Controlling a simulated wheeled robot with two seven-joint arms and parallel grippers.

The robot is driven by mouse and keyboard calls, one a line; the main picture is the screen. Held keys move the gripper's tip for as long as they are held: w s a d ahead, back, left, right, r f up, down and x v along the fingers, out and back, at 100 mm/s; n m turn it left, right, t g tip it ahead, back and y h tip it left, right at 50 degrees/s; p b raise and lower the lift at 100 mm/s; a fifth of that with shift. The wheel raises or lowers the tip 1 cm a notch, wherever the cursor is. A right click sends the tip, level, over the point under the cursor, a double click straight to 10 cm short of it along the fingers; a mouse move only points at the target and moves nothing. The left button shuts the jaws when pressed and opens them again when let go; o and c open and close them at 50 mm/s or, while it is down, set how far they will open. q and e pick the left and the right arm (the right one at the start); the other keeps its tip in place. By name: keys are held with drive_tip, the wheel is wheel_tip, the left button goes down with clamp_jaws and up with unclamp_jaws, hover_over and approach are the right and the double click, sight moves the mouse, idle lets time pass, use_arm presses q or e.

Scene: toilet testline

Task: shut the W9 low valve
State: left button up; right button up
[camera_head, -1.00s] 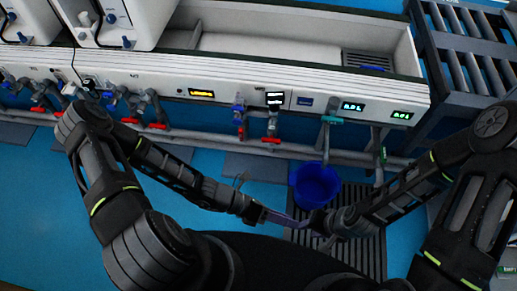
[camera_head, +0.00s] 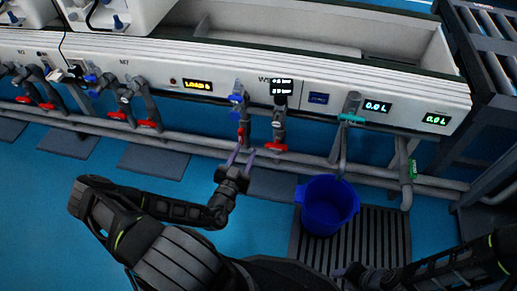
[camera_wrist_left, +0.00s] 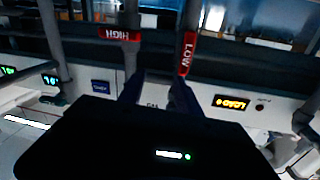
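The W9 low valve has a red handle marked LOW (camera_wrist_left: 188,52), in line with its pipe in the left wrist view. In the head view this handle (camera_head: 240,134) is on the left pipe of the W9 pair. The red HIGH handle (camera_wrist_left: 120,35) lies crosswise on the neighbouring pipe; it also shows in the head view (camera_head: 276,147). My left gripper (camera_head: 241,156) is open and empty, its fingers pointing at the LOW handle from just below, apparently apart from it. My right gripper (camera_head: 352,271) is low at the bottom, its fingers unclear.
A blue bucket (camera_head: 327,205) stands on a dark floor grate (camera_head: 375,240) to the right. A teal-handled tap (camera_head: 351,118) is above it. More red-handled valves (camera_head: 149,124) line the bench to the left. A horizontal pipe (camera_head: 200,143) runs behind my left gripper.

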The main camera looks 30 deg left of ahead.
sight(240, 138)
use_arm(q)
drive_tip(key=a+n, duration=0.1)
drive_tip(key=a+f+n+y, duration=0.1)
drive_tip(key=a+f+y, duration=0.1)
drive_tip(key=shift+s+a+n+g, duration=0.25)
drive_tip(key=shift+a+n+g, duration=0.05)
drive_tip(key=shift+n+g, duration=0.1)
use_arm(e)
drive_tip(key=shift+w+d+f, duration=0.15)
drive_tip(key=shift+d+f, duration=0.05)
drive_tip(key=shift+f, duration=0.45)
drive_tip(key=shift+a, duration=0.1)
use_arm(q)
drive_tip(key=b+x, duration=0.3)
drive_tip(key=x, duration=0.4)
drive_tip(key=shift+w+a, duration=0.15)
drive_tip(key=shift+w, duration=0.15)
drive_tip(key=shift+r, duration=0.1)
use_arm(e)
wheel_tip(240, 138, down, 3)
drive_tip(key=shift+w, duration=0.15)
use_arm(q)
drive_tip(key=shift+c, duration=0.4)
